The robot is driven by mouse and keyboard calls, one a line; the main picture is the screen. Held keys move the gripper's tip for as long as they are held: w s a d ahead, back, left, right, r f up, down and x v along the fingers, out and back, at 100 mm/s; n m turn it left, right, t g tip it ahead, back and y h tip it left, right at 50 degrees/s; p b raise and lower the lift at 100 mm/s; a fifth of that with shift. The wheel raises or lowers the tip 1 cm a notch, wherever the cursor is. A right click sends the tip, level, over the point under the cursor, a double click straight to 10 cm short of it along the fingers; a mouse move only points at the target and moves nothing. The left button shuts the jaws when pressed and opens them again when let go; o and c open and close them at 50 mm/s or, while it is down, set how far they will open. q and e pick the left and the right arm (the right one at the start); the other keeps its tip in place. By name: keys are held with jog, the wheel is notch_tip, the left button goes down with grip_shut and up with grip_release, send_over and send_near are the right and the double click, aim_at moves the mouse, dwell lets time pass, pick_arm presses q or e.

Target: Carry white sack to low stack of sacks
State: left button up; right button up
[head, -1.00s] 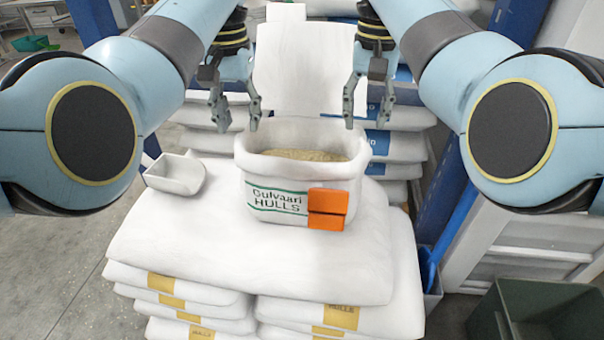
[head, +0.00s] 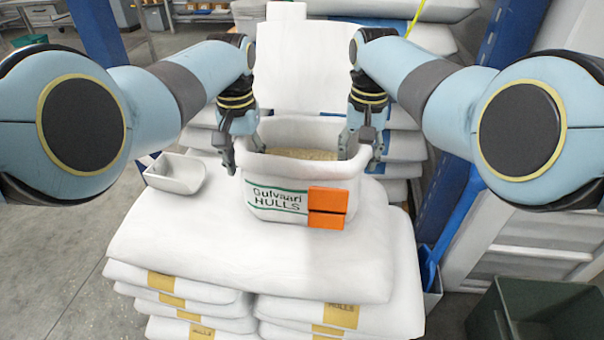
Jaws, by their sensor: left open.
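The white sack (head: 275,210) stands upright and open-topped on a front stack of white sacks (head: 240,255). My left gripper (head: 243,155) is open at the sack's left rim, one finger outside and one toward the inside. My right gripper (head: 362,148) is at the right rim, its fingers apart with one over the mouth and one outside. I cannot tell whether the fingers touch the sack.
A white scoop (head: 175,174) lies on the stack left of the sack. A dark green bin (head: 540,310) stands at the lower right. Grey floor (head: 50,260) is clear at left.

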pick_arm(q)
jog(key=shift+c, duration=0.2)
pick_arm(e)
jog(key=shift+c, duration=0.2)
pick_arm(q)
grip_shut()
pick_arm(e)
grip_shut()
pick_arm(q)
jog(key=shift+w+r, duration=0.1)
jog(key=shift+r, duration=0.05)
pick_arm(e)
jog(key=shift+w+r, duration=0.1)
jog(key=shift+r, duration=0.05)
